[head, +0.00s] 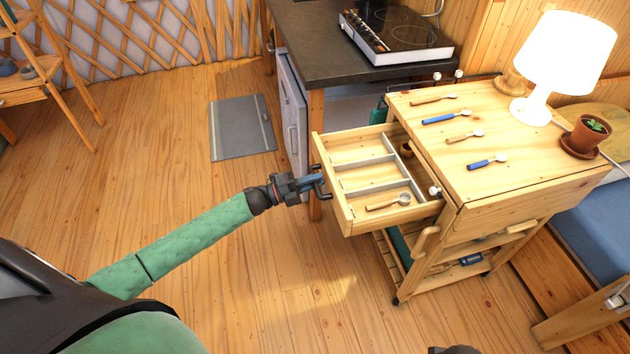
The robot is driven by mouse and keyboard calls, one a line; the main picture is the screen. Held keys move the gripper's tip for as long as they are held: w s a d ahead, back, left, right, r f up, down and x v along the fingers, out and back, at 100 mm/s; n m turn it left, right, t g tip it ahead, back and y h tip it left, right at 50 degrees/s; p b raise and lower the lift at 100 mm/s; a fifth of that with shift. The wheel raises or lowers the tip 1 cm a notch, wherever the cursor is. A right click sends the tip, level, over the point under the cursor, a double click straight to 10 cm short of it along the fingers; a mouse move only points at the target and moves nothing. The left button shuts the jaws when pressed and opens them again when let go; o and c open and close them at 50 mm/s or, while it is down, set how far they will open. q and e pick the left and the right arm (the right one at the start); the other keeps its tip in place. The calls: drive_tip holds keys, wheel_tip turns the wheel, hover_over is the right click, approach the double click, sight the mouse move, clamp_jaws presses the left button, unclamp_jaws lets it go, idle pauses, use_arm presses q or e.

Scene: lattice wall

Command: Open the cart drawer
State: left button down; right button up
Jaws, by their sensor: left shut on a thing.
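The wooden cart (515,195) stands at the right, with its top drawer (349,222) pulled well out toward the left. Grey dividers split the drawer into compartments. A spoon (388,203) lies in the near compartment, and a small brown round item (406,149) shows deeper in, partly hidden.
Several spoons, a lit lamp (563,55) and a potted plant (590,133) are on the cart top. A counter with a hob (397,40) stands behind the drawer. A grey mat (242,127) lies on the floor. The floor left of the drawer is clear.

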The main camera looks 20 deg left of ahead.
use_arm(q)
drive_tip(key=c, duration=1.7)
unclamp_jaws()
drive_tip(key=shift+f, duration=0.1)
use_arm(e)
drive_tip(key=shift+w+f, duration=0.15)
drive_tip(key=shift+w, duration=0.1)
